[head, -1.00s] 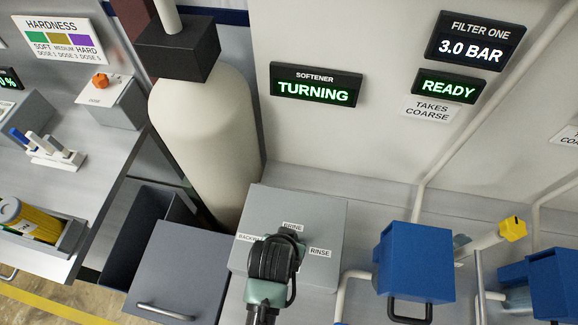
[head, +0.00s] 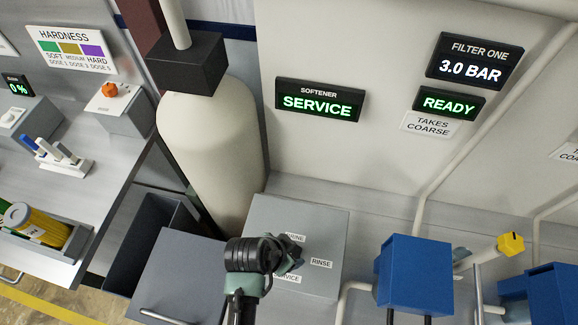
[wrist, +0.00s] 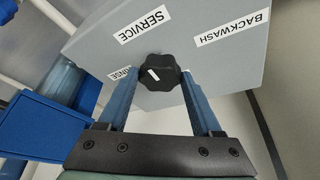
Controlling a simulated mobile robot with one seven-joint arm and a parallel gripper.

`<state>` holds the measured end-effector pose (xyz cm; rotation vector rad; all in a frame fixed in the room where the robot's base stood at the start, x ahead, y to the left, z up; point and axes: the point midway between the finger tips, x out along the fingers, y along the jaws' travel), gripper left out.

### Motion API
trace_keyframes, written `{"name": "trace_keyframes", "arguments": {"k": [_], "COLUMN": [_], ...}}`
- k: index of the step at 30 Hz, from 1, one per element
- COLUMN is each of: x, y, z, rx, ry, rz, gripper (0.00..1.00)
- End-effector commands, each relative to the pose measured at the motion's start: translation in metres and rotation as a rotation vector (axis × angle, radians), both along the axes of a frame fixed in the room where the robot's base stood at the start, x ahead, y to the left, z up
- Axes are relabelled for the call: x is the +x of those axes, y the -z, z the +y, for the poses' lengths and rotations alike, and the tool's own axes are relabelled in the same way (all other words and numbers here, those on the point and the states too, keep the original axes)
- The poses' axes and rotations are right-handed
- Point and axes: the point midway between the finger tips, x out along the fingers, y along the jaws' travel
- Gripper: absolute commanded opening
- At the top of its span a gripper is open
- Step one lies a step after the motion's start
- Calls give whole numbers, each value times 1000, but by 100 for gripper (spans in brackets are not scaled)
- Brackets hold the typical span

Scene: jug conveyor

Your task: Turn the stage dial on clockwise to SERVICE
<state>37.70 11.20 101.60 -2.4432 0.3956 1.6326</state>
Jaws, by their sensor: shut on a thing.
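The softener dial is a black lobed knob (wrist: 160,72) with a white mark, on a grey box (head: 325,225). In the wrist view my gripper (wrist: 160,88) has its blue fingers on either side of the knob, closed on it. In the head view my gripper (head: 288,256) comes to the box from the lower left and hides most of the knob. The wrist view shows the SERVICE (wrist: 142,25), BACKWASH (wrist: 232,27) and partly covered RINSE labels. The softener display (head: 319,101) on the wall reads SERVICE in green.
A cream tank (head: 210,150) stands behind the box to the left. A blue box (head: 413,272) and pipes stand close on the right. Wall displays read 3.0 BAR (head: 470,70) and READY (head: 450,104).

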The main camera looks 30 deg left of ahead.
Motion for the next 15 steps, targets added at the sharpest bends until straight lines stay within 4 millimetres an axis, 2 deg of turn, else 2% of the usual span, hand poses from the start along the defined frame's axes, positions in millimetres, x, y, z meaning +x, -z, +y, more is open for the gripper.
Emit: {"name": "trace_keyframes", "arguments": {"k": [9,10,15], "x": [1,1,1], "y": [-1,-1,-1], "z": [0,0,0], "rx": [3,3,3], "ry": [6,6,5], "rz": [-3,-3,-2], "gripper": [11,68,96]}}
